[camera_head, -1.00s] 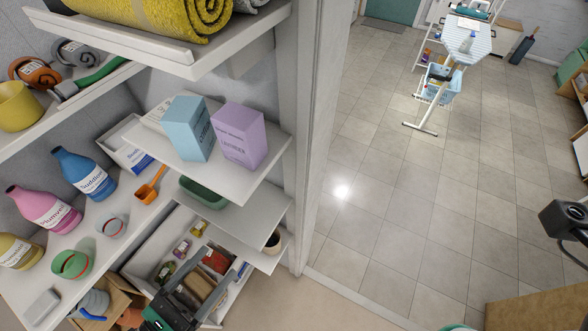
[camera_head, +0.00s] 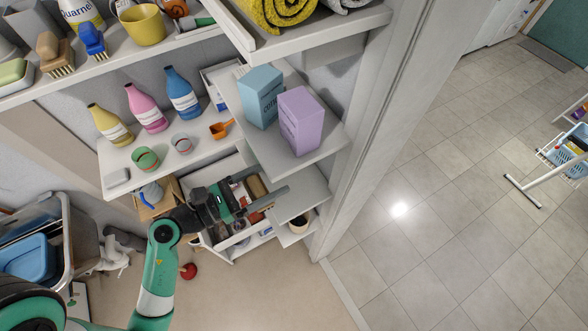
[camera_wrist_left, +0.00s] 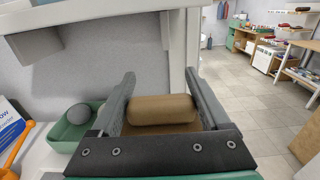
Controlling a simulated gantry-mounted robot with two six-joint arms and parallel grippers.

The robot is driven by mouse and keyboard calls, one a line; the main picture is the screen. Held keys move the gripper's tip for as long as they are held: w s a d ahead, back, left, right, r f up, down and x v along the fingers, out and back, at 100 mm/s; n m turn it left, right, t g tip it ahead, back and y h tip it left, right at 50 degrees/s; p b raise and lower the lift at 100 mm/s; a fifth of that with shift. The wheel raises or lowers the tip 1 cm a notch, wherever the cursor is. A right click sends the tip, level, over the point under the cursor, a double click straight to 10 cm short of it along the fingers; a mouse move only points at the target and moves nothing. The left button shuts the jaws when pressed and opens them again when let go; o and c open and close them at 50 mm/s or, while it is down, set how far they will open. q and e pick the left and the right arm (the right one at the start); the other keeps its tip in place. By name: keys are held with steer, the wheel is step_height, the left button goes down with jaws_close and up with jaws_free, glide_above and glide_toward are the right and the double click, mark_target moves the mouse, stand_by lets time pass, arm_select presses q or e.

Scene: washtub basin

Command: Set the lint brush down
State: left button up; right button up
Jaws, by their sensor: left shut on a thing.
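The lint brush shows as a brown, rounded block (camera_wrist_left: 162,109) between the fingers in the left wrist view. My left gripper (camera_wrist_left: 165,100) is shut on it. In the head view my left gripper (camera_head: 262,188) reaches in from the lower left and is in front of the shelving, with the brown piece (camera_head: 257,187) between its dark fingers. The rest of the brush is hidden by the gripper. I cannot tell whether it touches a surface. My right gripper is not in view.
A lavender box (camera_head: 300,121) and a blue box (camera_head: 260,97) stand on the shelf above. A green tray (camera_wrist_left: 68,137) holding a grey ball lies left of the fingers in the wrist view. A lower shelf (camera_head: 293,204) is beside the fingertips.

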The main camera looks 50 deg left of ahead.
arm_select(q)
steer(key=w+f+b, duration=0.1)
steer(key=w+f, duration=0.1)
steer(key=w, duration=0.1)
steer(key=w+f+b, duration=0.1)
steer(key=w+f, duration=0.2)
steer(key=w, duration=0.1)
steer(key=w+f+b, duration=0.1)
steer(key=w+f, duration=0.2)
steer(key=w, duration=0.1)
steer(key=shift+a+f, duration=0.1)
steer(key=shift+a, duration=0.05)
steer(key=shift+w+f, duration=0.1)
steer(key=shift+w, duration=0.15)
steer(key=shift+w+f+b, duration=0.2)
steer(key=shift+f+b, duration=0.65)
steer(key=shift+f, duration=0.95)
steer(key=shift+f, duration=0.15)
steer(key=o, duration=1.3)
steer(key=shift+c, duration=0.2)
